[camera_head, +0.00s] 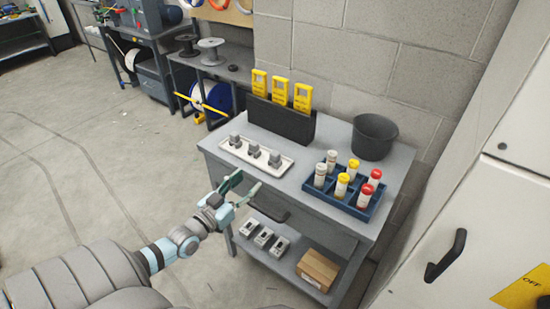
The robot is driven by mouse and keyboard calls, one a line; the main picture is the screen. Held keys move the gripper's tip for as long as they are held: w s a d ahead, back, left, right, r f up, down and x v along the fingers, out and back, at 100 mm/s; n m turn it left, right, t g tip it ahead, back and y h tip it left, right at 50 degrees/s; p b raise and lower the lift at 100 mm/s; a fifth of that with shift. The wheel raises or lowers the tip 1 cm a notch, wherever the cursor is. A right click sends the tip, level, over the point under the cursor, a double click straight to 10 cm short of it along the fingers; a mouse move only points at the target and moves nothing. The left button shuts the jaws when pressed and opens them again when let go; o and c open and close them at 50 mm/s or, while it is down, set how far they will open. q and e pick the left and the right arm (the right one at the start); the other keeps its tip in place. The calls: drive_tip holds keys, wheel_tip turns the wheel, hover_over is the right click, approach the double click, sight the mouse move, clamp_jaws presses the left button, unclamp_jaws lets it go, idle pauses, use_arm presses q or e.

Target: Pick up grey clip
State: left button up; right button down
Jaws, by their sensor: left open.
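Three small grey clips stand in a row on a white tray (285,171) on top of the grey cart: one at the left (234,139), one in the middle (254,150) and one at the right (274,159). My left gripper (243,185) is open and empty. In the picture it shows just below the tray, by the cart's front edge, apart from the clips. My right gripper is not in view.
The cart (310,200) also carries a black holder (280,120) with yellow devices, a dark bucket (373,137) and a blue crate (340,204) of capped bottles. A lower shelf holds grey boxes and a cardboard box (317,270). A white cabinet (480,230) stands at right. Floor at left is clear.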

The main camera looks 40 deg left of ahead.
use_arm(q)
drive_tip(key=b, duration=0.5)
approach(272, 157)
drive_tip(key=w, duration=0.5)
drive_tip(key=shift+d, duration=0.3)
drive_tip(key=w+b, duration=0.4)
drive_tip(key=shift+w+a+f+b, duration=0.1)
drive_tip(key=shift+w+a+b, duration=0.2)
drive_tip(key=shift+w+b, duration=0.1)
drive_tip(key=shift+w, duration=0.1)
drive_tip(key=shift+r, duration=0.2)
clamp_jaws()
